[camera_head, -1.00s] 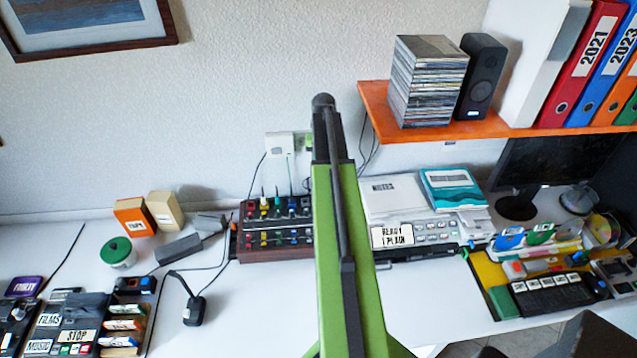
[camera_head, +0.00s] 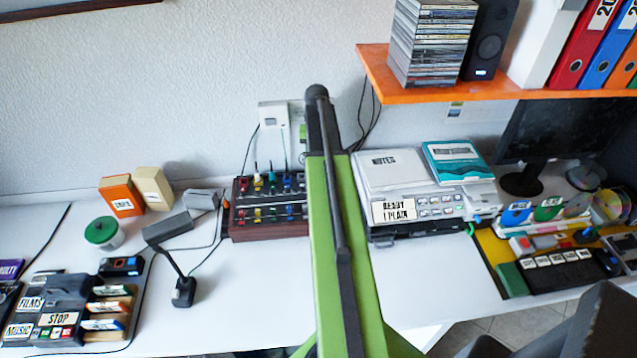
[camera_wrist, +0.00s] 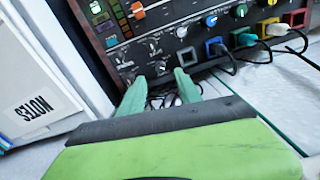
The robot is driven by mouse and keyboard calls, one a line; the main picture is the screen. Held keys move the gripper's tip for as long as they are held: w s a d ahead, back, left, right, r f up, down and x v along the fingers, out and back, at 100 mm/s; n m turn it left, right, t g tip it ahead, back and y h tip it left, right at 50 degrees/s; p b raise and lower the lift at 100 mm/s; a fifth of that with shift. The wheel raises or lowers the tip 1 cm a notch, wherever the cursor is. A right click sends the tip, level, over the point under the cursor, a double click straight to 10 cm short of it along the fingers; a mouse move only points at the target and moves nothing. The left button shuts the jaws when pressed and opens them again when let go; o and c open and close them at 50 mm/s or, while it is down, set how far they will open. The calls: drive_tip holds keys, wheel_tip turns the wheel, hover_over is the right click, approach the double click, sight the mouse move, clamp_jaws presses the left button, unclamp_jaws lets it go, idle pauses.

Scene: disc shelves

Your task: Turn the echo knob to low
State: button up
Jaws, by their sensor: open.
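A dark mixer panel with wooden sides (camera_head: 268,231) stands on the desk against the wall in the head view, its right part hidden by my arm. The wrist view shows the panel (camera_wrist: 170,12) close up, with small grey knobs (camera_wrist: 154,47), a white-topped knob (camera_wrist: 182,31) and a blue knob (camera_wrist: 211,21). Its printed labels are too small to read, so I cannot tell which is the echo knob. My gripper (camera_wrist: 157,84) is open, its two green fingers at the panel's lower edge near the grey knobs. Nothing shows between them; contact is unclear.
Coloured plugs with cables, such as a blue plug (camera_wrist: 216,46), stick out along the panel's edge. A notes box (camera_head: 388,172) and a printer-like machine (camera_head: 415,208) stand right of the mixer. An orange shelf (camera_head: 440,90) overhangs at right.

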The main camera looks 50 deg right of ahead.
wheel_tip(320, 180, down, 7)
drive_tip(key=b, duration=0.5)
drive_tip(key=shift+r, duration=0.15)
drive_tip(key=shift+c, duration=0.4)
